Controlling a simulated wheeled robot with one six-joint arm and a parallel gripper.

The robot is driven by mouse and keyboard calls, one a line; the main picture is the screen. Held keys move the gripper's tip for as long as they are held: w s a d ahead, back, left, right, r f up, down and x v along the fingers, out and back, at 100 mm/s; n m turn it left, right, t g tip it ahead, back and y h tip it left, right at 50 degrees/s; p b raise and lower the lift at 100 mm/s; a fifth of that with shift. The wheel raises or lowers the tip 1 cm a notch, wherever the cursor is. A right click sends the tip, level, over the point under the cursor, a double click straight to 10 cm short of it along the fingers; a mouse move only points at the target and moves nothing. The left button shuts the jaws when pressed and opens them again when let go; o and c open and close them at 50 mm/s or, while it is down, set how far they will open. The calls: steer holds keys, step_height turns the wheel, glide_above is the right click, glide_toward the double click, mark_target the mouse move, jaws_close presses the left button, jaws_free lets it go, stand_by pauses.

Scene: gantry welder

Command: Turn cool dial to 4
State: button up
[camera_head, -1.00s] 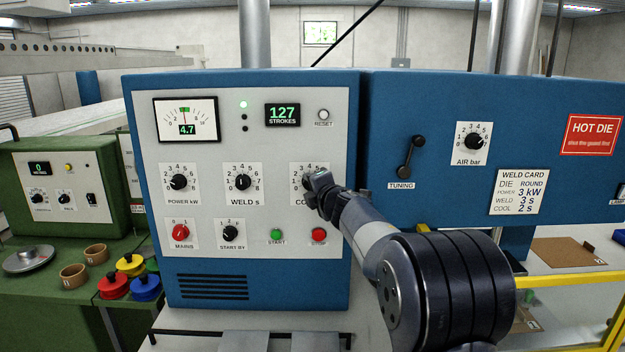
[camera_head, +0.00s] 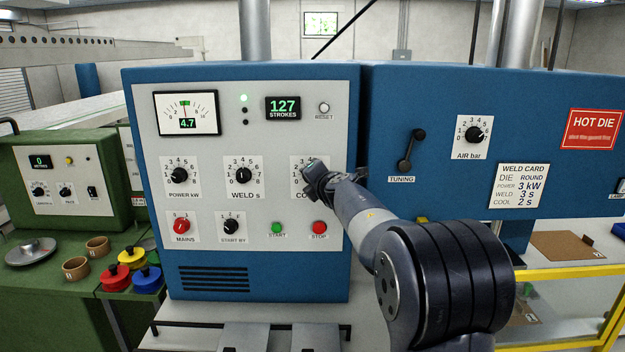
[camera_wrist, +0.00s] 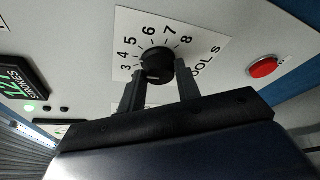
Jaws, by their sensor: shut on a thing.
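The black cool dial (camera_wrist: 156,62) shows in the wrist view on a white scale plate (camera_wrist: 208,48), with the numbers 3 to 8 and part of the cool label visible. My gripper (camera_wrist: 160,72) has one finger on each side of the knob and is shut on it. The knob's pointer cannot be read clearly. In the head view my gripper (camera_head: 316,180) covers the dial and most of its scale plate (camera_head: 298,166).
The weld dial (camera_head: 243,175) is left of the cool dial. The green start button (camera_head: 277,228) and red stop button (camera_head: 319,227) sit below. The tuning lever (camera_head: 411,150) is on the blue housing to the right.

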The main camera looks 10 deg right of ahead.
steer(key=shift+f, duration=0.1)
steer(key=o, duration=1)
steer(key=b+v, duration=0.1)
steer(key=v, duration=1)
steer(key=shift+a, duration=0.1)
steer(key=shift+p+x, duration=0.5)
steer(key=shift+x, duration=4.95)
steer(key=shift+s, duration=0.1)
